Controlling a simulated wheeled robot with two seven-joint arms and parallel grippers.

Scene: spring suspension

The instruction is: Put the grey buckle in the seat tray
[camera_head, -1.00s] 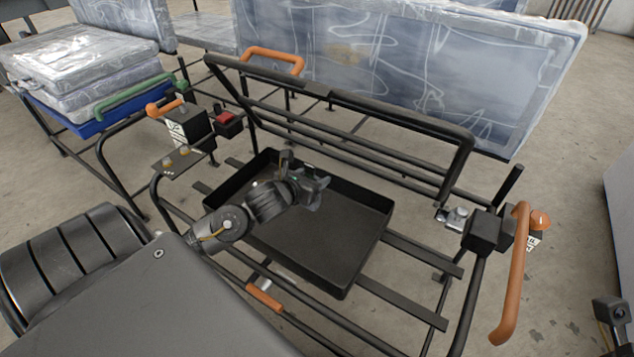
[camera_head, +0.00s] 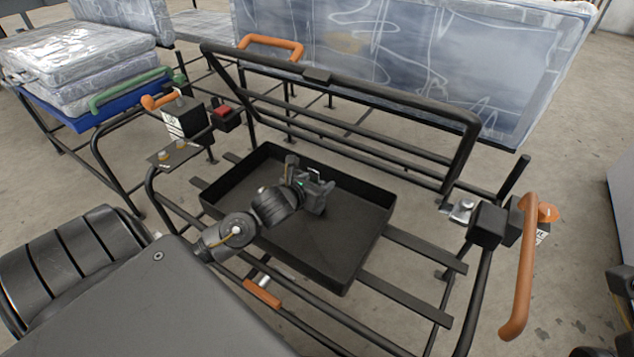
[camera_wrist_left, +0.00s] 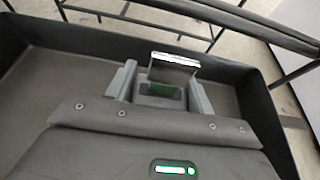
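The seat tray (camera_head: 345,245) is a black, shallow, open box in the middle of the metal seat frame. My left gripper (camera_head: 316,194) is over the tray, inside its walls as seen from the head. In the left wrist view the two fingers of the left gripper (camera_wrist_left: 160,92) stand apart with the grey buckle (camera_wrist_left: 174,66) between them, its shiny plate sticking out past the fingertips. The tray floor (camera_wrist_left: 60,75) lies beyond it. My right gripper is not clearly visible; only dark parts of my right arm show at the right edge.
The black frame's raised backrest (camera_head: 340,95) stands behind the tray. An orange armrest (camera_head: 520,270) is at the right and a red-buttoned box (camera_head: 224,113) at the left. Wrapped cushions (camera_head: 90,60) are stacked at the far left. A wrapped panel (camera_head: 420,60) stands behind.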

